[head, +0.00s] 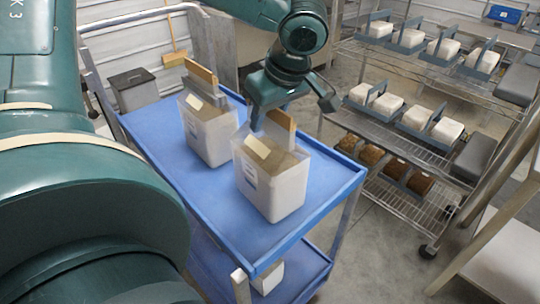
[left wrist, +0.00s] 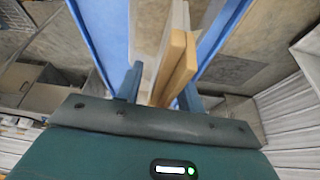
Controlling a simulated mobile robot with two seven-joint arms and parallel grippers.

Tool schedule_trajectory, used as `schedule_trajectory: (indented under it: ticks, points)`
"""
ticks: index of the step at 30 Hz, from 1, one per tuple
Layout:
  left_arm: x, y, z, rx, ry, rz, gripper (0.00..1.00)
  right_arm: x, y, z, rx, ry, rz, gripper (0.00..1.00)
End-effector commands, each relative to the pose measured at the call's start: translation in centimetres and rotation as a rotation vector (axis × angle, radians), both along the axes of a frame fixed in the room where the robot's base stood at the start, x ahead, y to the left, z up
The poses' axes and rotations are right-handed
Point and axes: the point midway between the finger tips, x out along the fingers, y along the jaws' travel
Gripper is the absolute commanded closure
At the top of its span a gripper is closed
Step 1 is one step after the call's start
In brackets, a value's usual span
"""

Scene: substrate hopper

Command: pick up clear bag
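Two pale, boxy bags with white labels stand upright on the blue cart; I take them as the clear bags. The nearer bag (head: 275,190) is at the cart's front right, and the farther bag (head: 208,138) is behind it to the left. Each has a tan, board-like strip at its top. My left gripper (head: 292,107) is above the nearer bag with its fingers spread. In the left wrist view, a tan strip (left wrist: 176,68) shows between the fingertips of the left gripper (left wrist: 161,90); I cannot tell whether they touch it. My right gripper is not in view.
The blue cart (head: 185,180) has a raised rim and a lower shelf with a pale item (head: 268,277). A wire rack (head: 440,150) at right holds several white and brown blocks. A grey bin (head: 134,90) stands behind the cart.

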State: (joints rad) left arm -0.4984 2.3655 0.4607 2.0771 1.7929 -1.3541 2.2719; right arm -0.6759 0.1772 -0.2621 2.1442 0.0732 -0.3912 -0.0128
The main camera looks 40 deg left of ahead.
Motion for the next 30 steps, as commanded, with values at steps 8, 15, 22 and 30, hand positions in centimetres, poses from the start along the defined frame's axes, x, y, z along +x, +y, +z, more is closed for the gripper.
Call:
schedule_trajectory:
  ticks: [8,15,22,30]
  points:
    - [0.00,0.00,-0.38,0.000,0.000,0.000,0.62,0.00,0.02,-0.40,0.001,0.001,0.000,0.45]
    - [0.01,-0.02,-0.46,0.000,0.000,0.000,0.62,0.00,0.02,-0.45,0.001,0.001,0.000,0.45]
    - [0.01,-0.01,-0.45,0.000,0.000,0.000,0.70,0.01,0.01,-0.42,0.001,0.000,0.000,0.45]
    - [0.01,-0.01,-0.45,0.000,0.000,0.000,0.93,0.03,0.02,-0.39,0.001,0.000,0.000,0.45]
